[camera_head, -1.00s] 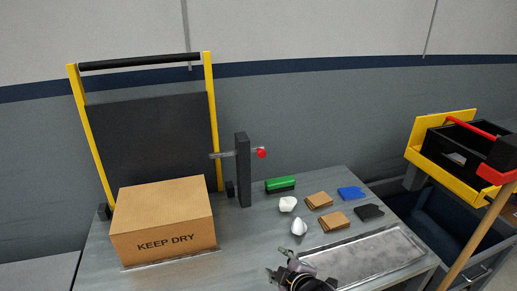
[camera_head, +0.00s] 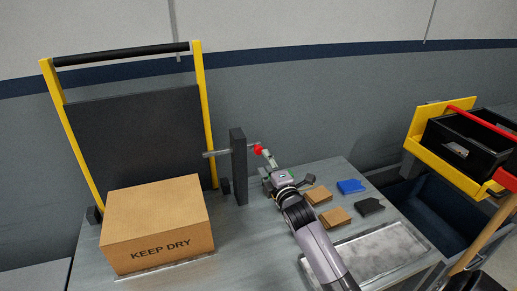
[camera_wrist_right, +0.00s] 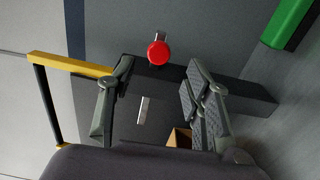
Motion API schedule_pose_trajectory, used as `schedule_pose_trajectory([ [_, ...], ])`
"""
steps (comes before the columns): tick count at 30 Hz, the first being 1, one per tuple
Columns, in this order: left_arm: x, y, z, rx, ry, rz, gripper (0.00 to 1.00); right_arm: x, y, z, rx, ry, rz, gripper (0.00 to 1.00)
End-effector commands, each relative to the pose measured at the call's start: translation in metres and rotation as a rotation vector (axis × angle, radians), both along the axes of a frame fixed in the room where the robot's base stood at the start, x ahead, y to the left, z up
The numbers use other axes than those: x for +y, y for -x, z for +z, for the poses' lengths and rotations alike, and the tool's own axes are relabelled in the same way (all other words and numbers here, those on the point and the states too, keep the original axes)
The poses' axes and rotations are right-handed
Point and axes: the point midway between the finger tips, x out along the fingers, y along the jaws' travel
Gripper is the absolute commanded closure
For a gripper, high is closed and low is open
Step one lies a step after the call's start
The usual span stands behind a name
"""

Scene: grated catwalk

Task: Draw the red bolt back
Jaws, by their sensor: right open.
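The bolt is a thin metal rod (camera_head: 217,153) passing through a dark upright post (camera_head: 239,170), with a red knob (camera_head: 258,150) on its right end. The rod's other end sticks out left of the post toward the yellow-sided frame. My right gripper (camera_head: 266,163) is open and empty, close to the knob. In the right wrist view the red knob (camera_wrist_right: 158,53) shows between and just beyond the spread fingers (camera_wrist_right: 158,80); I see no contact. The post lies behind it, with a bit of rod (camera_wrist_right: 143,110) beyond. My left gripper is out of view.
A yellow-sided frame with a dark panel (camera_head: 135,140) stands behind a "KEEP DRY" box (camera_head: 157,225). Brown, blue (camera_head: 351,186) and black pieces lie right of my arm, beside a metal tray (camera_head: 380,250). A yellow-ended carrier (camera_head: 430,145) stands far right.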

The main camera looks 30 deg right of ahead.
Motion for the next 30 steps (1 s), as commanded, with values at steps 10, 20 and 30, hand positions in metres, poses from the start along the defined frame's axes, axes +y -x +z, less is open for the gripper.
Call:
schedule_pose_trajectory([
  [10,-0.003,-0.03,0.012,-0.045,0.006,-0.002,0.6,-0.014,-0.059,0.001,0.0,-0.001,0.0,0.54],
  [20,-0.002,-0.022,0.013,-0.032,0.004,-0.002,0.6,-0.018,-0.076,0.0,0.001,0.0,0.0,0.54],
  [30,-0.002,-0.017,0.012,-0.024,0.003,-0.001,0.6,-0.018,-0.076,-0.001,0.001,0.0,0.0,0.63],
])
